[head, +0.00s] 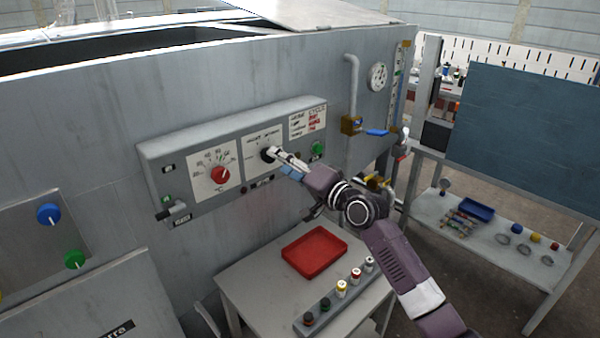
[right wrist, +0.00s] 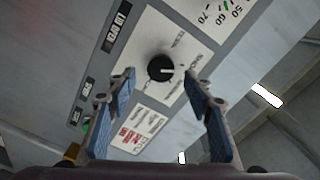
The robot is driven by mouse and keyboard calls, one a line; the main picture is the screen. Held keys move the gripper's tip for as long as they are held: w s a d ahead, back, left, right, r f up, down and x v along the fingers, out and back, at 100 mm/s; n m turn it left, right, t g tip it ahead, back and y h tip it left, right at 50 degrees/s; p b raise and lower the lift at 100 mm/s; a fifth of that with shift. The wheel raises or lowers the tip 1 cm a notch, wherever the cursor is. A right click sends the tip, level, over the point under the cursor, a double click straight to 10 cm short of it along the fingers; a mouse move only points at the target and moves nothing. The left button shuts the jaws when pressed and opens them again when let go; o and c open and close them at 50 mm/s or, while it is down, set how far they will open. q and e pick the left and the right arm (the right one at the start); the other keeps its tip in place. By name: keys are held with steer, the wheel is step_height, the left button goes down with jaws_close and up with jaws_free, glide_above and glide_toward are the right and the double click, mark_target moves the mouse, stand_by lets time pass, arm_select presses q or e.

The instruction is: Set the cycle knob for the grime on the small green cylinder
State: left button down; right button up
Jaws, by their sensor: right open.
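The cycle knob (right wrist: 160,68) is black with a white pointer mark, on a white dial plate; the pointer aims right in the right wrist view. My right gripper (right wrist: 160,90) is open and empty, its two blue-padded fingers spread on either side of the knob in that view. In the head view my right gripper (head: 276,155) is at the panel and partly covers the knob (head: 266,154). Whether it touches cannot be told. The grime cycle card (head: 308,122) is at the panel's upper right. I cannot make out the small green cylinder. My left gripper is out of view.
The panel also carries a red temperature knob (head: 221,175) and a green button (head: 318,148). Below stand a red tray (head: 315,250) and a rack (head: 318,318) of several small bottles on a table. A pipe with a blue-handled valve (head: 377,132) is at the right.

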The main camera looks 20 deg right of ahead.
steer(key=v, duration=0.7)
steer(key=shift+s+d, duration=0.15)
steer(key=shift+s, duration=0.15)
